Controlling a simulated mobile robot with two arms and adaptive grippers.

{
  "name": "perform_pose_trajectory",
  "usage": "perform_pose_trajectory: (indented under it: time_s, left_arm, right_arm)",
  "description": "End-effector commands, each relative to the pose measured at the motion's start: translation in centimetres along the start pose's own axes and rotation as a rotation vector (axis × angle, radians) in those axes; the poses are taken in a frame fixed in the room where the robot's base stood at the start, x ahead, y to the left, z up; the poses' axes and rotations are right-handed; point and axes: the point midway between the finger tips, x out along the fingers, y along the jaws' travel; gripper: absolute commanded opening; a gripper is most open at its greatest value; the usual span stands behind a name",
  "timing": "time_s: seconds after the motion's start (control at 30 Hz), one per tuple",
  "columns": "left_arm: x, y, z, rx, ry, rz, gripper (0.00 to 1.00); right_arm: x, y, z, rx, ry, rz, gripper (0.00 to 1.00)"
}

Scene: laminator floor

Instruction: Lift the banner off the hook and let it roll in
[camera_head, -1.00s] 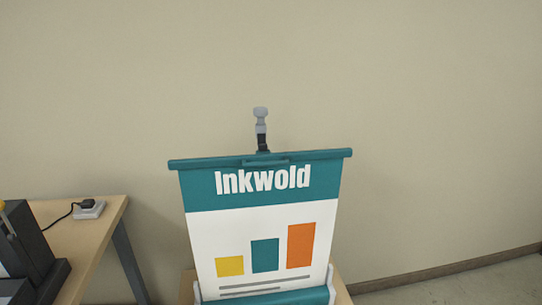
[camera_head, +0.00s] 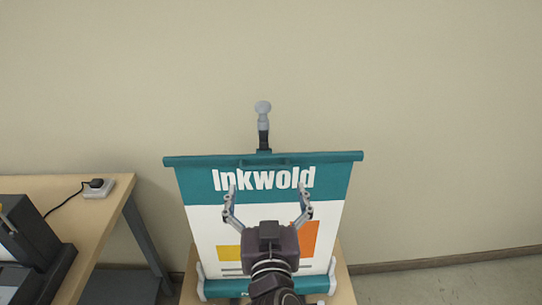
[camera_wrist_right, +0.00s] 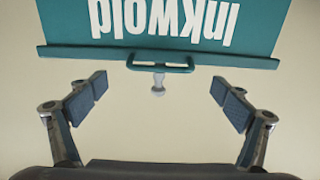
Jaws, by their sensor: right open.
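The banner (camera_head: 205,220) is pulled up, with a teal top band reading "Inkwold" and a white panel with coloured bars. Its teal top bar (camera_head: 330,156) has a small handle (camera_head: 262,161) in the middle, at the hook post (camera_head: 263,122) with its grey rounded top. My right gripper (camera_head: 268,186) is open and empty in front of the banner, below the handle in the head view. In the right wrist view, upside down, the handle (camera_wrist_right: 160,67) lies between and beyond the open fingers. How the handle meets the hook is hard to tell. My left gripper is not in view.
The teal roller base (camera_head: 312,284) sits on a wooden stand below the banner. At the left is a wooden table (camera_head: 60,187) with a dark machine (camera_head: 35,235) and a white socket block with a black plug (camera_head: 98,187). The beige wall behind is bare.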

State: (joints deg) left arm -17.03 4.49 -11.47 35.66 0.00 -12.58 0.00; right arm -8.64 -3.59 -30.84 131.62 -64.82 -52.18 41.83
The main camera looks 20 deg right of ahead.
Motion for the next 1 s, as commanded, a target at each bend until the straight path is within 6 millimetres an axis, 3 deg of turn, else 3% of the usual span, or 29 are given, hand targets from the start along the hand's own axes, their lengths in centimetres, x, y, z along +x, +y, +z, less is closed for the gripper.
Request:
perform_pose_trajectory:
  time_s: [0.2, 0.5, 0.9, 1.0]
  left_arm:
    - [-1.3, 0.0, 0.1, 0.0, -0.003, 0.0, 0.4]
    - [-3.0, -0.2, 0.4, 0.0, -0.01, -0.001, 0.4]
    - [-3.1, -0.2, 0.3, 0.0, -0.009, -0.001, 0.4]
    - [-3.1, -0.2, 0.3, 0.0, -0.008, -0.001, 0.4]
  right_arm:
    - [2.3, 0.2, -0.9, 0.003, 0.01, 0.006, 0.94]
    - [6.7, 0.2, -0.7, 0.002, 0.007, 0.004, 0.94]
    - [7.6, 0.2, -0.4, 0.005, 0.005, 0.003, 0.94]
    - [7.6, 0.2, -0.4, 0.005, 0.005, 0.003, 0.83]
